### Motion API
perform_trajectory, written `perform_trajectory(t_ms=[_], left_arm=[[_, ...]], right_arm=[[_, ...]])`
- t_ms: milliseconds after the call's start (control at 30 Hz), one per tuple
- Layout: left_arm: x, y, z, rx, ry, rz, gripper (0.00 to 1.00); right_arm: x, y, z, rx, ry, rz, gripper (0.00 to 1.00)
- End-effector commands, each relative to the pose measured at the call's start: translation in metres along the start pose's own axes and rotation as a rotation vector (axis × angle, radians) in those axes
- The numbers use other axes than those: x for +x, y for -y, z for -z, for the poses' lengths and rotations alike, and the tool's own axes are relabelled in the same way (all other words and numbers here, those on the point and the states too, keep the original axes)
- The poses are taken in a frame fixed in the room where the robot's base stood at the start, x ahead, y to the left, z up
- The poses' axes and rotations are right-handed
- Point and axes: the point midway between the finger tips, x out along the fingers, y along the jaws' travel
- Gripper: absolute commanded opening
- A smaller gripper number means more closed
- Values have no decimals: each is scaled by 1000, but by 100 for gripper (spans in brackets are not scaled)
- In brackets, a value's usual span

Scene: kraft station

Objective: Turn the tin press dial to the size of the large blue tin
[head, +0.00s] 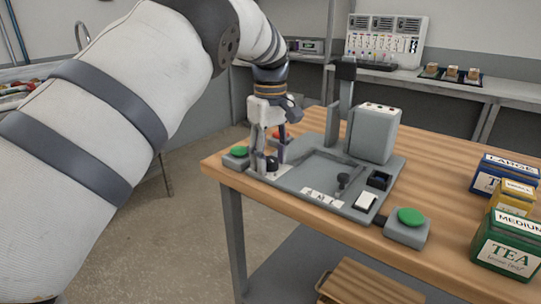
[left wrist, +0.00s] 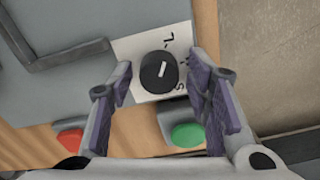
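The dial is a black round knob with a white pointer line on a white plate at the left corner of the grey tin press (head: 318,178). It shows in the head view (head: 271,164) and in the left wrist view (left wrist: 156,76). The pointer slants up and right in the wrist view; L and S are readable beside it, and the marks between are partly unclear. My left gripper (head: 268,152) is over the dial, open, its fingers on either side; contact cannot be told. The large blue tin (head: 487,184) stands at the table's right. My right gripper is not in view.
A yellow tin (head: 513,205) and a green medium tin (head: 505,248) stand by the blue one. Green buttons (head: 238,151) (head: 411,217) flank the press, and a red button (left wrist: 70,141) is near the dial. The press column and grey box rise behind it.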

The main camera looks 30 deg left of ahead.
Motion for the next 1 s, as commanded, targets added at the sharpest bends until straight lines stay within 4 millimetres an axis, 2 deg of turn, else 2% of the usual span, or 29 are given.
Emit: perform_trajectory(t_ms=[333, 467, 667, 1000], left_arm=[[-6, -1, 0, 1, -2, -5, 51], [-34, -1, 1, 2, -4, -9, 51], [-96, -1, 1, 2, -5, -8, 51], [-120, 0, 0, 0, -1, -3, 51]], right_arm=[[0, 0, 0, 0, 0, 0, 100], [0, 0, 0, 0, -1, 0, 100], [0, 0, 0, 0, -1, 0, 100], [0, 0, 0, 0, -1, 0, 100]])
